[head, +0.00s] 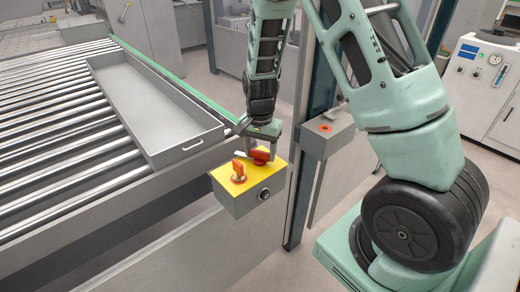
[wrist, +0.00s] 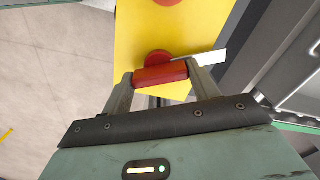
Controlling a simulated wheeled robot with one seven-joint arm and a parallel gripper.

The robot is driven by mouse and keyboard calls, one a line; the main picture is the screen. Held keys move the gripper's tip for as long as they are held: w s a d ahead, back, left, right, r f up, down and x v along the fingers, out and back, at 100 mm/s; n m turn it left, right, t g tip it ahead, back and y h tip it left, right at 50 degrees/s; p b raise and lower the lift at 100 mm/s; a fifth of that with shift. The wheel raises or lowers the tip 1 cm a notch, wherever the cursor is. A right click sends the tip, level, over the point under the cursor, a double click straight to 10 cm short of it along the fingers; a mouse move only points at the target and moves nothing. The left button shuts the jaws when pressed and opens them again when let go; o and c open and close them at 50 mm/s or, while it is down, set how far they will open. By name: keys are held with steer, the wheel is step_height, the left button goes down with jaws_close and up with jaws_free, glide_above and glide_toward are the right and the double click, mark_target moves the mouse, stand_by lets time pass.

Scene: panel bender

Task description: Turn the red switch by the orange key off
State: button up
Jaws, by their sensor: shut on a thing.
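A grey control box (head: 260,192) with a yellow top stands beside the roller conveyor. An orange key-shaped knob (head: 238,173) stands upright on the near left of its top. The red switch (head: 258,155) is behind it to the right, partly covered by my gripper (head: 264,148). In the wrist view, the switch's red bar (wrist: 160,76) lies crosswise between my two fingers (wrist: 158,82), which are shut on it. A pale strip (wrist: 212,57) sticks out to the right of the switch. Only the edge of a second red part (wrist: 168,2) shows at the top.
A long grey metal tray (head: 150,105) lies on the roller conveyor (head: 50,125), left of the box. A second grey box with a red-orange button (head: 326,128) is on the right by a dark post. A white cabinet (head: 485,85) stands at the far right.

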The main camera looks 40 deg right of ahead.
mark_target(260, 151)
steer(key=shift+m, duration=0.5)
steer(key=o, duration=1.4)
step_height(260, 151, up, 18)
steer(key=b, duration=0.3)
steer(key=shift+f, duration=0.25)
